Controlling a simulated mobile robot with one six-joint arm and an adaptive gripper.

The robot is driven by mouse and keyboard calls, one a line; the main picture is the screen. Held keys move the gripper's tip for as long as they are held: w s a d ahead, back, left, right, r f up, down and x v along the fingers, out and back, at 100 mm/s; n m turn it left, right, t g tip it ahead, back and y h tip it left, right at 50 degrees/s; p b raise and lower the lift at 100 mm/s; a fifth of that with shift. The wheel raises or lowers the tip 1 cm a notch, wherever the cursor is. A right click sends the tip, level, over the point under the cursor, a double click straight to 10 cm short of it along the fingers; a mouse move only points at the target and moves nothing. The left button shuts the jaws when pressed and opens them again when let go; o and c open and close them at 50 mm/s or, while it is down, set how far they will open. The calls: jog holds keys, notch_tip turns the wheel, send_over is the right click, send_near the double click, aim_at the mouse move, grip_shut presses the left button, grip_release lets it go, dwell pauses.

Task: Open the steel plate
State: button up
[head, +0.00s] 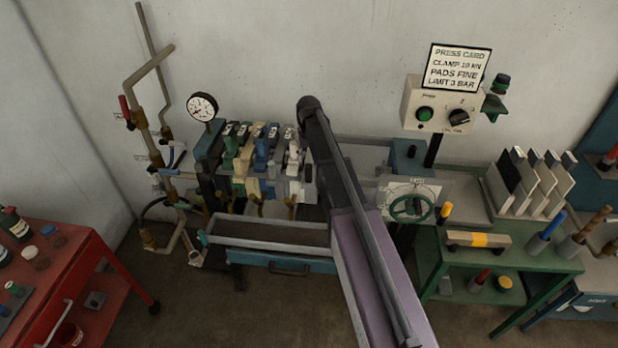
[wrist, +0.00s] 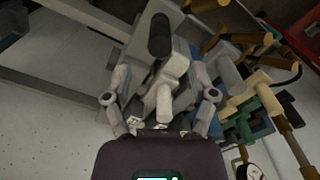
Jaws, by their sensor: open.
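The plate stack stands in the middle of the head view, with green, cream, blue and pale grey plates side by side. The pale grey plate (head: 293,156) at the right end of the row looks like the steel plate; my arm passes close to its right. In the wrist view, my gripper (wrist: 163,98) is open, with one finger on each side of a pale grey handle-like block (wrist: 168,88). I cannot tell whether either finger touches it. In the head view my gripper cannot be made out behind my arm.
Blue and cream-green plates (wrist: 245,110) crowd the right of the wrist view. A drip tray (head: 265,232) lies below the stack. A handwheel (head: 411,208) stands right of my arm. A gauge (head: 202,107) and pipes (head: 147,112) are at left, a green bench (head: 500,262) at right.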

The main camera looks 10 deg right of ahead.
aim_at(309, 172)
jog(key=shift+f+b, duration=3.85)
jog(key=shift+f, duration=0.3)
grip_shut()
